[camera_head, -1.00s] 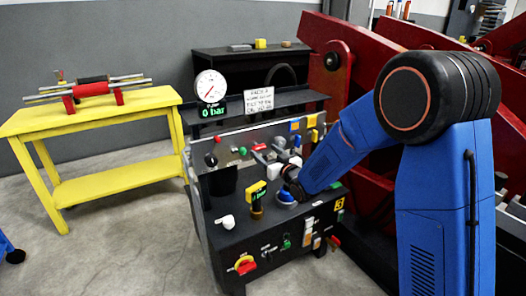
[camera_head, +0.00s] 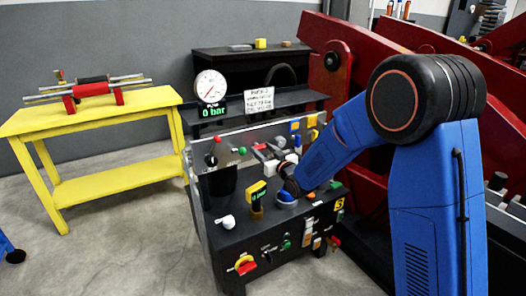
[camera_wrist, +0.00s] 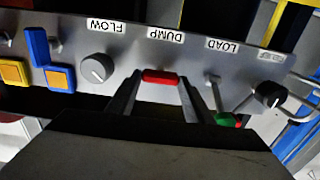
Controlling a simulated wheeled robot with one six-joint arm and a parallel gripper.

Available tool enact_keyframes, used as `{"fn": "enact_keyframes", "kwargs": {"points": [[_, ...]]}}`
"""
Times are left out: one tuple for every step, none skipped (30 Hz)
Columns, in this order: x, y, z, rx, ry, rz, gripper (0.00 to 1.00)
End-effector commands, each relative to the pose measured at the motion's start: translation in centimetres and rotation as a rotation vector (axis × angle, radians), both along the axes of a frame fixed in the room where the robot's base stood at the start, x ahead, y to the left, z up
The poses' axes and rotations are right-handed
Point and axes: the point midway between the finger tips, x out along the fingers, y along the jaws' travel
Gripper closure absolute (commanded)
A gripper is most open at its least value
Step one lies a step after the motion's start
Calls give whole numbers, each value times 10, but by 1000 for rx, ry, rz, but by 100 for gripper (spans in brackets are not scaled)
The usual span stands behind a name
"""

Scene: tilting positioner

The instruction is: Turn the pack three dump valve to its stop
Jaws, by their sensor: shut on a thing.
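The dump valve's red handle (camera_wrist: 160,76) shows in the wrist view below the upside-down DUMP label on the grey panel (camera_wrist: 130,55). It lies roughly level across the picture. My gripper (camera_wrist: 160,88) is shut on this handle, with one finger at each side. In the head view the panel (camera_head: 232,150) stands on the black pack marked 3, and my gripper (camera_head: 275,168) reaches it from the right. The gripper and wrist partly hide the valve there. The dial gauge (camera_head: 210,86) above has a green display reading 0 bar.
Beside the handle in the wrist view are the FLOW knob (camera_wrist: 96,68), a green-tipped LOAD lever (camera_wrist: 226,119) and a black knob (camera_wrist: 270,94). A yellow bench (camera_head: 110,116) stands left, with open floor before it. Red machine frames (camera_head: 400,40) stand behind my arm.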

Motion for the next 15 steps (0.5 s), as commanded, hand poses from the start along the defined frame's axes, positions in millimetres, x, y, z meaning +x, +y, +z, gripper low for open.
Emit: {"fn": "enact_keyframes", "kwargs": {"points": [[0,0,0,-7,-5,0,76],[0,0,0,-15,-10,0,76],[0,0,0,-26,-17,0,76],[0,0,0,-35,-24,0,76],[0,0,0,-47,-32,0,76],[0,0,0,-63,-43,0,76],[-1,0,0,-79,-53,0,76],[-1,0,0,-94,-64,0,76],[-1,0,0,-117,-79,0,76],[-1,1,0,-136,-92,0,76],[-1,1,0,-157,-106,0,76],[-1,1,0,-185,-125,0,76],[-1,1,0,-207,-140,0,76],[-1,1,0,-230,-155,0,76],[-1,1,0,-261,-176,1,76]]}}
